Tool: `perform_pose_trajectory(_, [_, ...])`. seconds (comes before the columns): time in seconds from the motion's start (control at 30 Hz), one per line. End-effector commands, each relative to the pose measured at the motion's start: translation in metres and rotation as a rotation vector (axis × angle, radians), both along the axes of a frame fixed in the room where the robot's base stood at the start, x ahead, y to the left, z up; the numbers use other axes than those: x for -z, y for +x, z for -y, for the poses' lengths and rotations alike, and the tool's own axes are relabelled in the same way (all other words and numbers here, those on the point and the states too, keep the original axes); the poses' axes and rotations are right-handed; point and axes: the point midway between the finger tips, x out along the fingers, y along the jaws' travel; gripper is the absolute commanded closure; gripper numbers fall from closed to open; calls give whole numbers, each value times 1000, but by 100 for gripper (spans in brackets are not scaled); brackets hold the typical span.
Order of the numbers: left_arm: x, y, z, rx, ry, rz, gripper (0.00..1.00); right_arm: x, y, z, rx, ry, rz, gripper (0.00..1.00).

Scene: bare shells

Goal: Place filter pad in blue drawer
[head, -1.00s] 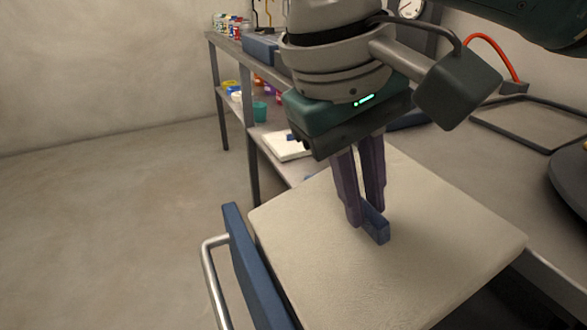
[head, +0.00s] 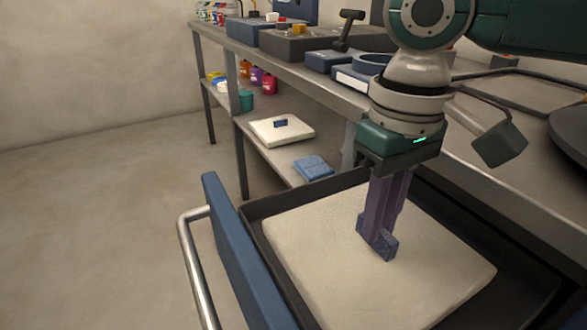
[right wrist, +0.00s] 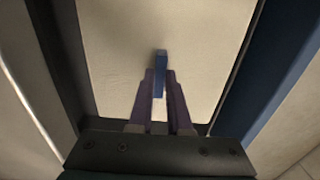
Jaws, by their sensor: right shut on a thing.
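The filter pad (head: 310,255) is a cream square slab with a small blue upright tab (head: 388,250) on its top. The open blue drawer (head: 240,250) has a blue front, a metal bar handle and a dark tray. The pad lies within the tray walls, looking level and low; whether it touches the floor I cannot tell. My right gripper (head: 376,243), with purple fingers, points down and is shut on the tab. The right wrist view shows the fingers (right wrist: 160,90) around the tab, with the pad (right wrist: 115,50) between the drawer walls. My left gripper is not in view.
A second cream pad with a blue tab (head: 265,130) and a blue folded piece (head: 313,168) lie on the lower shelf. Coloured containers (head: 256,78) stand behind them. The workbench top (head: 480,150) holds dark and blue equipment. Open floor is at left.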

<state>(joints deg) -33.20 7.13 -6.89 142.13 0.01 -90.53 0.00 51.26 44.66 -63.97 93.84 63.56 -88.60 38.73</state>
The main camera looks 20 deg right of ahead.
Motion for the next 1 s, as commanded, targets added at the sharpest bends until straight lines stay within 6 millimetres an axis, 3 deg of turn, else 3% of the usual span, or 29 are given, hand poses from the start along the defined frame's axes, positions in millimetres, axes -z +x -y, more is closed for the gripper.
perform_pose_trajectory(0.8, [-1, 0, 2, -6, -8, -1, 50, 17, 0, 0, -1, -4, 2, 100])
perform_pose_trajectory(0.83, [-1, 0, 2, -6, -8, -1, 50, 17, 0, 0, -1, -4, 2, 83])
perform_pose_trajectory(1.0, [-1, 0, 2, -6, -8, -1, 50, 17, 0, 0, -1, -4, 2, 63])
